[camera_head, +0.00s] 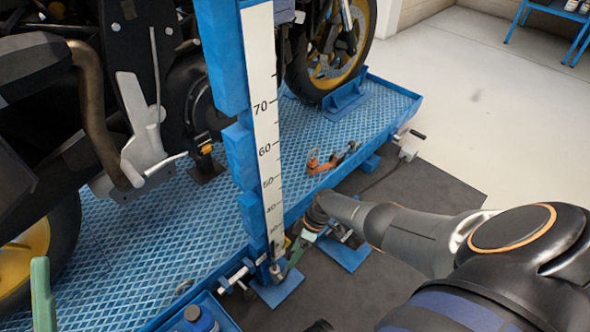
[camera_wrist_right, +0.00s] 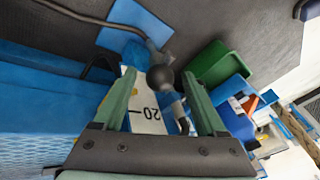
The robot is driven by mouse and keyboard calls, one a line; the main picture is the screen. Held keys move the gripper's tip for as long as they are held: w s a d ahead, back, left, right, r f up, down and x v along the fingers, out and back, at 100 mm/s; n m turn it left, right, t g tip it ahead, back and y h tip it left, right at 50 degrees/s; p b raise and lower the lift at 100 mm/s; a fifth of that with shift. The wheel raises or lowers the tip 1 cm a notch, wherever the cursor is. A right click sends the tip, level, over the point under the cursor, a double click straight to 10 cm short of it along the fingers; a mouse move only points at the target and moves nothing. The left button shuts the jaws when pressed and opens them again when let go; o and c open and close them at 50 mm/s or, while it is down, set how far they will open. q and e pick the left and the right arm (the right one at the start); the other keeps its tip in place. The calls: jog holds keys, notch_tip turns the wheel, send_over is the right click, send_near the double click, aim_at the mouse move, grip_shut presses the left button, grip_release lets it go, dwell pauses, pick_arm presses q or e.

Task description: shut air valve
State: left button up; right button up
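My right gripper (camera_head: 284,266) reaches from the right to the foot of the white height scale, with its green fingers pointing down-left. In the right wrist view its two fingers (camera_wrist_right: 158,76) are spread apart. A dark round knob (camera_wrist_right: 160,78) shows between the fingertips, with a grey fitting and a dark hose behind it. It looks like the air valve's handle; I cannot tell whether a finger touches it. In the head view the small grey fitting (camera_head: 276,272) there is partly covered by the gripper. A green finger of my left gripper (camera_head: 42,295) shows at the lower left.
The white scale (camera_head: 265,130) stands on a blue post beside the blue lift platform (camera_head: 385,105), which carries a motorcycle (camera_head: 150,110). An orange clamp (camera_head: 318,163) lies on the platform. A green bin (camera_wrist_right: 208,65) and blue bins show in the wrist view.

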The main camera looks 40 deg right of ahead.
pick_arm(q)
notch_tip(320, 180, up, 8)
jog(key=p, duration=0.7)
jog(key=shift+s+a+t, duration=0.2)
jog(key=shift+a+t, duration=0.1)
jog(key=shift+a, duration=0.15)
pick_arm(e)
jog(key=v, duration=1.2)
jog(key=shift+r, duration=0.25)
jog(key=shift+s+d, duration=0.1)
jog(key=shift+d, duration=0.05)
